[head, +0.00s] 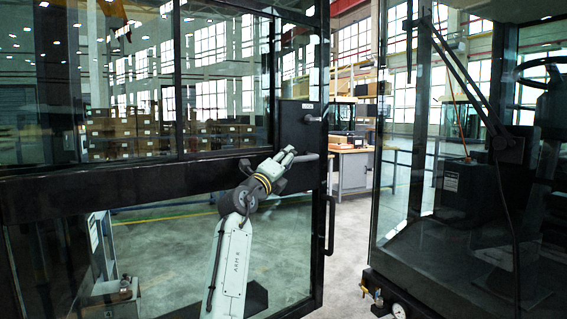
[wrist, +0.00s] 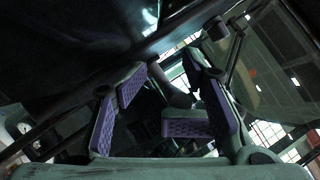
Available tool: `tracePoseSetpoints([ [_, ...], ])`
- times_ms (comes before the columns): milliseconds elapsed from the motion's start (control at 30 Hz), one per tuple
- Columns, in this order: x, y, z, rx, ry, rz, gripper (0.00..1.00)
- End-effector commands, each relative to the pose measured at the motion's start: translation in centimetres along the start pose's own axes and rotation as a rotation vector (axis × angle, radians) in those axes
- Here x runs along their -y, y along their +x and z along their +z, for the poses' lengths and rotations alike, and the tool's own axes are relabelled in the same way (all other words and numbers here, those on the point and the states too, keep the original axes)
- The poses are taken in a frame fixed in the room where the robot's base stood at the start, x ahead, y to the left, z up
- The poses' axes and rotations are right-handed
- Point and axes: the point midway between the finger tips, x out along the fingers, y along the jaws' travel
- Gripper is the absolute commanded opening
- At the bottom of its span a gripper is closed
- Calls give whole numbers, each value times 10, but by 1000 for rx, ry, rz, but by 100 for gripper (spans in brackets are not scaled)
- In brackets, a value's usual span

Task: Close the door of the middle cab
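The cab door (head: 150,172) stands open across the left of the head view, a large glass pane in a black frame. Near its free edge is a black lock box (head: 292,122) with a small knob. A vertical black grab bar (head: 331,225) is lower on that edge. My gripper (head: 296,155) is just below the lock box, seemingly in front of the door. In the wrist view my gripper's purple-padded fingers (wrist: 168,98) are spread, with a dark rounded piece between or behind them; I cannot tell whether they touch it.
The cab's open doorway (head: 405,150) is on the right, with a dark console (head: 470,190) and a steering wheel (head: 540,75) inside. Bare floor (head: 350,240) shows between door and cab. A workbench (head: 354,165) and stacked boxes (head: 120,135) are farther back.

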Motion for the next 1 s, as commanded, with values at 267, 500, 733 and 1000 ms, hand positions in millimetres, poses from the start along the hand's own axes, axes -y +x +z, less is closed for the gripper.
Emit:
tracePoseSetpoints([
  [267, 0, -17, -4, -8, 4, -5, 35],
  [500, -4, -36, 5, 1, 1, 0, 35],
  [733, -5, -52, 8, 1, 1, 1, 35],
  [1000, -6, -71, 12, 3, 0, 1, 35],
])
